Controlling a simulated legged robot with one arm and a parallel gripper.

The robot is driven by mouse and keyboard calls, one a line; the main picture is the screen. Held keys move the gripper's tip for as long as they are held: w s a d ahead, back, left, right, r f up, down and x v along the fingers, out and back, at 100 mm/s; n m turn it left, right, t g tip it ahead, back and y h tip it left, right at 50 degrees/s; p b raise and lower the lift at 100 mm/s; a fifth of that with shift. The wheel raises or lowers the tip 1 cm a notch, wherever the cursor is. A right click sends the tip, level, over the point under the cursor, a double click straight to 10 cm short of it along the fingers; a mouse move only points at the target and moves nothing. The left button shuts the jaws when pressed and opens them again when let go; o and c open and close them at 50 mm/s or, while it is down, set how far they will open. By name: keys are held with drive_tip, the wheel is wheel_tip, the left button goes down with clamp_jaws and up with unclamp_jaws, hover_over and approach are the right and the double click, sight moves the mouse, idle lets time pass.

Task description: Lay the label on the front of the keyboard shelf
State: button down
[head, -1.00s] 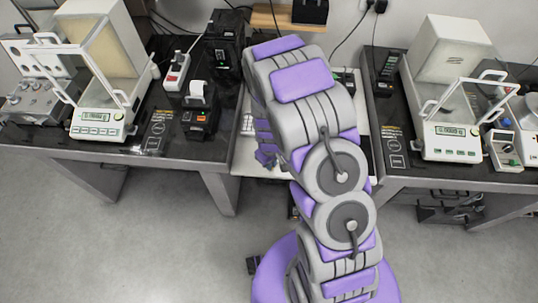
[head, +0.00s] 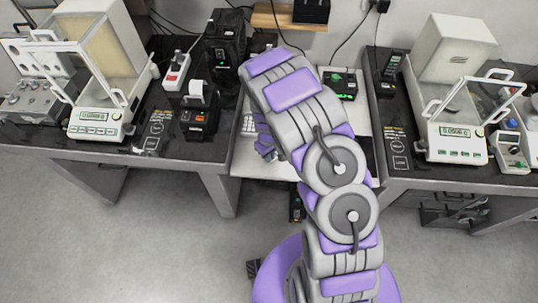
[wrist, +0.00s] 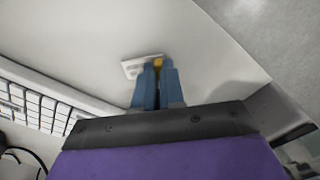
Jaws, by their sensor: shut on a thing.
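The label (wrist: 138,67) is a small white slip with faint grey marks, at the fingertips in the wrist view. My gripper (wrist: 156,72) has blue-grey fingers shut close together on the label's near edge, with a small yellow bit showing between the tips. The keyboard shelf (wrist: 215,75) is the pale flat surface behind and around the label; I cannot tell whether the label touches it. In the head view the shelf (head: 250,167) is the white board between the two tables. My gripper (head: 266,150) is over its front left part, and the label is too small to make out there.
A white keyboard (wrist: 40,108) lies on the shelf at the left in the wrist view. Dark tables with balances (head: 98,110) (head: 456,135) flank the shelf. A black printer (head: 199,115) stands near its left side. The grey floor (head: 150,240) in front is clear.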

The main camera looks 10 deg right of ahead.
drive_tip(key=c, duration=1.2)
unclamp_jaws()
drive_tip(key=shift+a+f, duration=0.1)
drive_tip(key=shift+a, duration=0.05)
drive_tip(key=shift+c, duration=0.2)
wheel_tip(320, 180, up, 12)
drive_tip(key=p, duration=0.3)
drive_tip(key=shift+r, duration=0.2)
drive_tip(key=s+d+r+m, duration=0.1)
drive_tip(key=s+r, duration=0.2)
drive_tip(key=r, duration=0.2)
drive_tip(key=s+r+m, duration=0.1)
drive_tip(key=s+r, duration=0.2)
drive_tip(key=r, duration=0.3)
drive_tip(key=s+r+m, duration=0.1)
drive_tip(key=s+r, duration=0.4)
drive_tip(key=s, duration=0.4)
drive_tip(key=s+r+m+g, duration=0.1)
drive_tip(key=s+r, duration=0.4)
drive_tip(key=s, duration=0.4)
drive_tip(key=s+r+m, duration=0.1)
drive_tip(key=s+r, duration=0.4)
drive_tip(key=s, duration=0.5)
drive_tip(key=shift+d+g, duration=0.4)
drive_tip(key=shift+d, duration=0.05)
